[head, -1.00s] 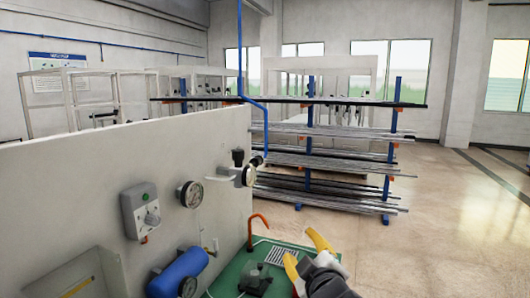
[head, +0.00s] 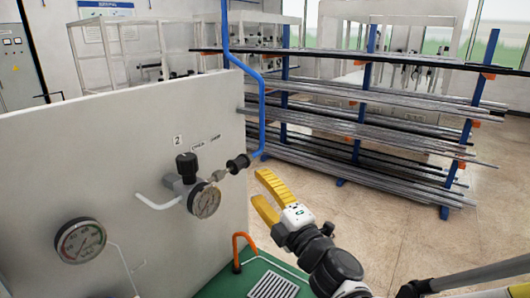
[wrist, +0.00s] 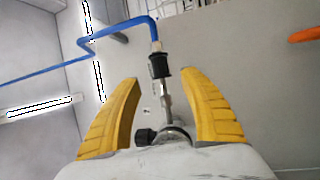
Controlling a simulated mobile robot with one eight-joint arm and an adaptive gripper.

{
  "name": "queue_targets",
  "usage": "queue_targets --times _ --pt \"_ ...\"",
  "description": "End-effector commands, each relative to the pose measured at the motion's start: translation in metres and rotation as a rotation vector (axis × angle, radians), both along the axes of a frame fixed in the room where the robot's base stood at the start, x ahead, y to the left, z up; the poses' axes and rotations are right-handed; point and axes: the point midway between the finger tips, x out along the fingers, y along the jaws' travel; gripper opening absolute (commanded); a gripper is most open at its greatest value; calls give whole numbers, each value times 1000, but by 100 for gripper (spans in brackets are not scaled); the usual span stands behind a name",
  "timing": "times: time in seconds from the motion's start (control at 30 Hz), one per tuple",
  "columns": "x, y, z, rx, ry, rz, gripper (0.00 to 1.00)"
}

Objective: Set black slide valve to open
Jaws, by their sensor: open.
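The black slide valve (head: 238,163) is a short dark sleeve on the line from the panel, at the lower end of the blue pipe. It also shows in the wrist view (wrist: 162,78), between the finger tips and beyond them. My gripper (head: 258,188) has yellow fingers, spread and empty, to the right of and slightly below the valve in the head view. In the wrist view my gripper (wrist: 160,80) has one finger on each side of the valve line. I see no clear contact. The sleeve's exact position is too small to tell.
A regulator with a black knob (head: 187,168) and a gauge (head: 204,201) sit left of the valve. The blue pipe (head: 261,110) rises above it. An orange hook-shaped pipe (head: 238,250) stands below on the green base. A rack of metal bars (head: 370,125) stands behind.

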Motion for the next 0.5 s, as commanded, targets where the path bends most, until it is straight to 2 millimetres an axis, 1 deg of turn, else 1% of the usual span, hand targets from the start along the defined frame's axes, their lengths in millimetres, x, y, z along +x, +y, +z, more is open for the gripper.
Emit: queue_targets --times 0.07,0.17,0.5 --pt "3 4 0 -3 -3 4 51" --pt "14 12 2 -3 -3 4 51" --pt "66 51 12 -2 -2 4 51"
